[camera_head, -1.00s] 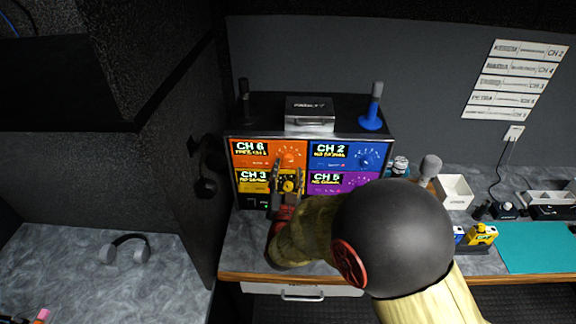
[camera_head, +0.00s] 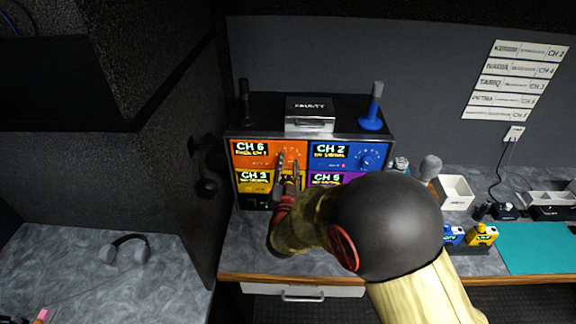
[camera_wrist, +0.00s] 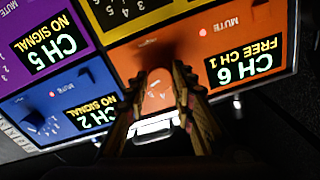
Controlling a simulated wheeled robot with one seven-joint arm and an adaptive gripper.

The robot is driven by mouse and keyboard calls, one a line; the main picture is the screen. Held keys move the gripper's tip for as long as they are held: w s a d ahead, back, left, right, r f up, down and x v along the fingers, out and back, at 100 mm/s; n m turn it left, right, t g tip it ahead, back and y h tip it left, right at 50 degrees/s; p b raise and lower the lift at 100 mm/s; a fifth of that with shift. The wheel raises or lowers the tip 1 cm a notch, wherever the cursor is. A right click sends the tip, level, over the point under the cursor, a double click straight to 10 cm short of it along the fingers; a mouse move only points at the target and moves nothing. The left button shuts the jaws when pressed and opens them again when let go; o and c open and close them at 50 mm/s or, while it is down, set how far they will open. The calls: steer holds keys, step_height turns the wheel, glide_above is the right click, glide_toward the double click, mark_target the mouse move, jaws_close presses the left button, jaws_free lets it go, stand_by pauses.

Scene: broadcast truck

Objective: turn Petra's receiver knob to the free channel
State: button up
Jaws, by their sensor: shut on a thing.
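The rack's orange receiver (camera_head: 277,147) is at top left of the rack in the head view, and its screen reads CH 6 with a second line. In the wrist view, where the orange receiver (camera_wrist: 200,48) is upside down, that line reads FREE CH 1. My gripper (camera_head: 288,160) reaches up to its front. In the wrist view my gripper (camera_wrist: 160,82) has one finger on each side of the orange knob (camera_wrist: 160,92) and is shut on it. The knob is partly hidden by the fingers. A red light shows beside MUTE.
The blue receiver (camera_head: 345,146) is to the right, the yellow one (camera_head: 254,187) below, and the purple one (camera_head: 322,180) is partly hidden by my arm. A box marked FAULTY (camera_head: 309,122) and two antennas stand on top. A name list (camera_head: 515,80) hangs right.

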jaws_close()
